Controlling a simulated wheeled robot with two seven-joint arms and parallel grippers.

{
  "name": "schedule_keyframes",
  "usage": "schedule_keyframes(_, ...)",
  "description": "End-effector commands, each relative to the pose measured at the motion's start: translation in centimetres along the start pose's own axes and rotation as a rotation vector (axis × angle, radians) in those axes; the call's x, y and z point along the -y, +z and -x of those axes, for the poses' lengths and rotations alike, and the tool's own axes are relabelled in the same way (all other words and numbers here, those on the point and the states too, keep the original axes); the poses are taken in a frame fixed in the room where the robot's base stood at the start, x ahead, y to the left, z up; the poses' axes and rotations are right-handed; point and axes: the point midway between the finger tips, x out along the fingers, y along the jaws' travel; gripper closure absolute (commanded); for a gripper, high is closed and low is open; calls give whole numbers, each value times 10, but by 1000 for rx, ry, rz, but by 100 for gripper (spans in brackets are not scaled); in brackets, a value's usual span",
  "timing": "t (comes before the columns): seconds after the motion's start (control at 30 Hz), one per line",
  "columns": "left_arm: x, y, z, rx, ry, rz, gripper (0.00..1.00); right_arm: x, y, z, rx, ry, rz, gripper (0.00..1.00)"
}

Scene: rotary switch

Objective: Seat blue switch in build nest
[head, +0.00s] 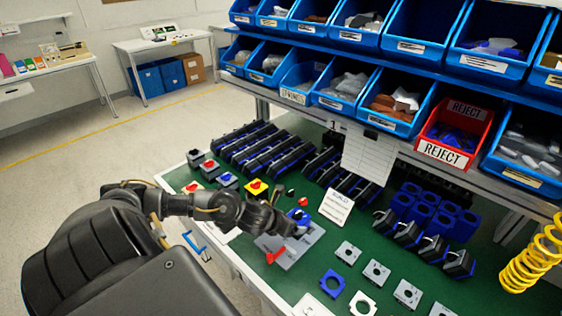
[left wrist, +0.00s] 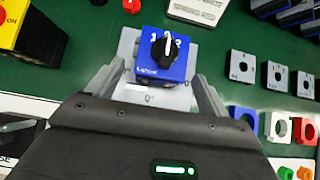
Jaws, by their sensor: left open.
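The blue switch (left wrist: 145,72) has a black knob with a white pointer line and sits over a grey build nest (left wrist: 126,50) in the left wrist view. It looks roughly level; I cannot tell if it is fully down in the nest. My left gripper (left wrist: 158,82) is open, with one grey finger on each side of the switch's near end and gaps visible. In the head view the blue switch (head: 299,214) is partly hidden by my left gripper (head: 275,224), above the grey nest (head: 291,252). My right gripper is not in view.
Switches with red, blue and yellow parts (head: 228,181) stand left of the nest. Grey plates (head: 348,253) and a blue frame (head: 332,283) lie to the right. Blue bins and a red reject bin (head: 451,133) hang above.

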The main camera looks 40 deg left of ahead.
Motion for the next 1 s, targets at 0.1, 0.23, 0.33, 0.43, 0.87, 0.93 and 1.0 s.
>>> schedule_keyframes(0.1, 0, 1, 27, 1, 0, -6, 20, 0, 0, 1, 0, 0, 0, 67)
schedule_keyframes(0.23, 0, 0, 50, 0, 1, -4, 20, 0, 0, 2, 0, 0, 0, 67)
schedule_keyframes(0.33, 0, 0, 62, -1, 0, -3, 20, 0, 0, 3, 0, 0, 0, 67)
schedule_keyframes(0.43, 0, 0, 69, -1, 0, -1, 20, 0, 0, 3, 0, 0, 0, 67)
schedule_keyframes(0.87, 0, 0, 72, -1, 0, 0, 20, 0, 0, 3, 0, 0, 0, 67)
schedule_keyframes(0.93, 0, 0, 72, 0, 0, 0, 20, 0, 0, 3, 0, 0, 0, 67)
schedule_keyframes(1.0, 0, 0, 72, 0, 0, 0, 20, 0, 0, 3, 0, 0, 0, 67)
